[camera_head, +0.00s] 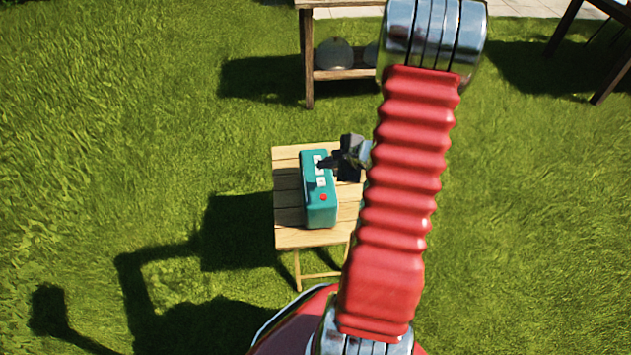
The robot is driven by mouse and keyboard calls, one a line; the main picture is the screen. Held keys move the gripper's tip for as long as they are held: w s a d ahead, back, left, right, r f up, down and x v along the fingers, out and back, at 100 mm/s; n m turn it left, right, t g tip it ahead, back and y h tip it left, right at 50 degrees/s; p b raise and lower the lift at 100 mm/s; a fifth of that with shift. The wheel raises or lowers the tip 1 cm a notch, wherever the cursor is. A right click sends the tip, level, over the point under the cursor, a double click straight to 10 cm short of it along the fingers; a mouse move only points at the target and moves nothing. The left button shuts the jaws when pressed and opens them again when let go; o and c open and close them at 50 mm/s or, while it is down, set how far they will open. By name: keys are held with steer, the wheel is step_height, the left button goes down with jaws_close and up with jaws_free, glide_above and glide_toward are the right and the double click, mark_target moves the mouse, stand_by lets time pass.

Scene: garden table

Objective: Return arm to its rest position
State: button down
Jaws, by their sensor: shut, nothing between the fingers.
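My arm rises through the middle right of the head view, a red ribbed sleeve with chrome joints. My gripper (327,164) is a small dark shape left of the sleeve, shut and empty. It is over or close to a teal box (321,205) with pale patches and a red button. I cannot tell whether the gripper touches the box. The box stands on a small slatted wooden table (288,237). The sleeve hides the table's right part and the arm links behind it.
A wooden shelf unit (308,60) with rounded grey objects on its lower shelf stands at the back. A dark wooden piece of furniture (612,80) is at the top right. Open grass (120,120) lies left and right of the small table.

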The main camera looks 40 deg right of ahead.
stand_by(0.3)
steer(key=s+a+r+n+g+y, duration=0.1)
steer(key=s+a+r+n+g, duration=0.1)
steer(key=s+a+r+n, duration=0.3)
steer(key=a+r+n+g+y, duration=0.1)
steer(key=a+n+g, duration=0.15)
steer(key=a, duration=0.45)
steer(key=s+a+r+n+g+y, duration=0.1)
steer(key=s+a+r+n, duration=0.2)
steer(key=a+n, duration=0.25)
steer(key=s+a+r+n+t+h, duration=0.1)
steer(key=s+a+r+n+h, duration=0.1)
steer(key=a+r+n, duration=0.4)
steer(key=s+a+r+n+t+h, duration=0.1)
steer(key=s+a+r+n, duration=0.4)
steer(key=r, duration=0.8)
steer(key=a+n+h, duration=0.1)
steer(key=a, duration=0.2)
steer(key=shift+a+r+n, duration=0.15)
steer(key=shift+a+n, duration=0.15)
